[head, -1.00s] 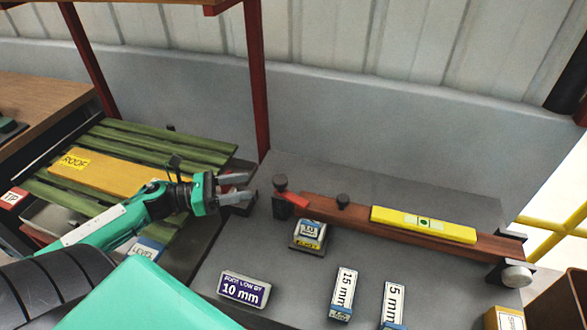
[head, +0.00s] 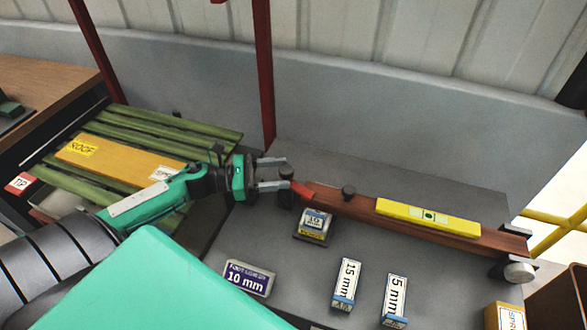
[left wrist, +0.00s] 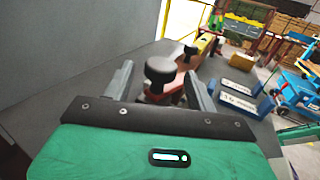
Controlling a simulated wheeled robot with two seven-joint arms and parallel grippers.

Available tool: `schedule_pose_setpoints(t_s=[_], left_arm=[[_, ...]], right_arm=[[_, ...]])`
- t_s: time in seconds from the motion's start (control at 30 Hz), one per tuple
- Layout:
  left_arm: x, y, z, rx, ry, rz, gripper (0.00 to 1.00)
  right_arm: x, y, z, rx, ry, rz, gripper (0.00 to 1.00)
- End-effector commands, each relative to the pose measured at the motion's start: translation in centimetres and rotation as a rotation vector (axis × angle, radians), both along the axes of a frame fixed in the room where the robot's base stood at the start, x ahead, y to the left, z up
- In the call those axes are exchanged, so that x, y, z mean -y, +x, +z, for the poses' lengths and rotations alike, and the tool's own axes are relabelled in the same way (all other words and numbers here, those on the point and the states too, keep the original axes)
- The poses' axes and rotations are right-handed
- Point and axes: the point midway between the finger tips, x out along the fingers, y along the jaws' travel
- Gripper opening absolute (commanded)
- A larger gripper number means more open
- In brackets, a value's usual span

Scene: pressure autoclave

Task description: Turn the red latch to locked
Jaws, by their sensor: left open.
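The red latch (head: 301,190) sits at the left end of a reddish-brown wooden bar (head: 365,207) on the grey bench. A dark knob stands at the latch; in the left wrist view the knob (left wrist: 160,69) lies between the fingers, with red showing below it. My left gripper (head: 288,172) is open, with its fingers reaching to either side of the knob. I cannot tell whether they touch it. The gripper partly hides the knob and latch in the head view. My right gripper is not in view.
A yellow level (head: 428,217) lies on the bar. A small labelled 10 block (head: 313,224) sits just below the latch. A "10 mm" sign (head: 248,279) and 15 mm (head: 347,284) and 5 mm (head: 395,300) blocks lie in front. A red post (head: 264,80) stands behind.

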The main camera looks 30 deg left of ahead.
Motion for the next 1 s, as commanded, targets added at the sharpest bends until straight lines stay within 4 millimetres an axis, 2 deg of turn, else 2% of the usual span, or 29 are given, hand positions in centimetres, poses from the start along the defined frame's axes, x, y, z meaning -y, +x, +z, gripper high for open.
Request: schedule_pose_setpoints(t_s=[0.33, 0.77, 0.87, 1.0], left_arm=[[2.8, 2.3, 0.1, 0.001, -0.002, 0.000, 0.57], [3.3, 2.7, 0.0, -0.001, -0.001, 0.000, 0.57], [3.3, 2.7, 0.0, -0.001, -0.001, 0.000, 0.42], [3.3, 2.7, 0.0, -0.001, -0.001, 0.000, 0.14]], right_arm=[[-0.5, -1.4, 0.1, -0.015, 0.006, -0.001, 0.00], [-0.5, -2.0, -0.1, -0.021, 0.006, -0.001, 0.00], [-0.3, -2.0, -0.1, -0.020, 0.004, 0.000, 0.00], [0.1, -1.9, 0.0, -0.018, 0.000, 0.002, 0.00]])
